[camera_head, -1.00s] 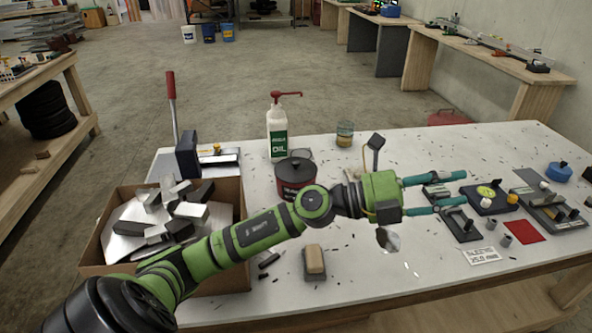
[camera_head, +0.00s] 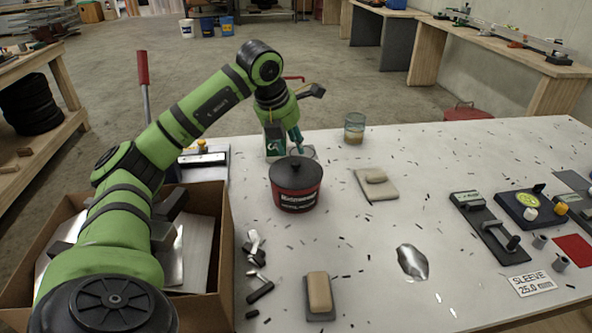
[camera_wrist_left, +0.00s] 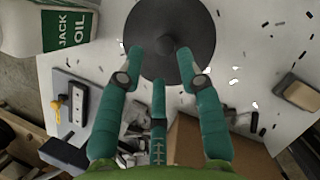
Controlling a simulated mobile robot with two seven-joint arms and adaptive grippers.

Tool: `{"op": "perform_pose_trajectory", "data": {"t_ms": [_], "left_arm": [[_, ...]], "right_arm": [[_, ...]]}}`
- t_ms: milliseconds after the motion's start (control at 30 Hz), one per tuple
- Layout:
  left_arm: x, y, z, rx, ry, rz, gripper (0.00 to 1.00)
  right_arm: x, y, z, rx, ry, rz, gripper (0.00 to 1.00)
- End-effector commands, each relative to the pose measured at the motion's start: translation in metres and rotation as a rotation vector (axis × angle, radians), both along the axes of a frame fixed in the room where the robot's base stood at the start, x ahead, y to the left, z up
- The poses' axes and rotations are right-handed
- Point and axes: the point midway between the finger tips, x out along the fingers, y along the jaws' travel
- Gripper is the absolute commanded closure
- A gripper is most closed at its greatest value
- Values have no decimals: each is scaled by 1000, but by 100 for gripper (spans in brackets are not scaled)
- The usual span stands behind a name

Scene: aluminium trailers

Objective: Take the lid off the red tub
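The red tub (camera_head: 296,199) stands upright on the white table with its black lid (camera_head: 280,175) on top. The lid also shows in the left wrist view (camera_wrist_left: 172,22) as a dark disc past my fingertips. My left gripper (camera_head: 297,146) points down just above the back of the lid. Its teal fingers (camera_wrist_left: 160,58) are spread apart in the wrist view, with nothing visibly held between them. Whether a fingertip touches the lid cannot be told. My right gripper is in neither view.
The oil bottle (camera_wrist_left: 62,30) stands close behind the tub, partly hidden by my arm. A cardboard box (camera_head: 226,250) of metal pieces is at the left.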

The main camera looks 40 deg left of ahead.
Motion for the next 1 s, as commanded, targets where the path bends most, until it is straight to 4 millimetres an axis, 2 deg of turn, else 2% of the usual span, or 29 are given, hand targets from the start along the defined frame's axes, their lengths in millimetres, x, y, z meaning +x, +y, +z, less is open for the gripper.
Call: {"op": "perform_pose_trajectory", "data": {"t_ms": [100, 200, 400, 667, 700, 767, 800, 1000], "left_arm": [[3, 0, -12, -1, 3, -3, 64], [6, 1, -27, -2, 6, -3, 64], [15, 2, -52, -3, 1, -3, 64], [17, 2, -56, -3, -1, -5, 64], [17, 2, -56, -3, -1, -5, 68], [17, 2, -56, -3, -1, -5, 92], [17, 2, -56, -4, -1, -5, 97], [17, 2, -56, -4, -2, -6, 97]], "right_arm": [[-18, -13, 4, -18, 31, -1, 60], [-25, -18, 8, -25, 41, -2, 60], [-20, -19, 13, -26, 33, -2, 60], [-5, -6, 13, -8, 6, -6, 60], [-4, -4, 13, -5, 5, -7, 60], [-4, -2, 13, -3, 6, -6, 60], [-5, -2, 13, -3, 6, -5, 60], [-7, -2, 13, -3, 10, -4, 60]]}}
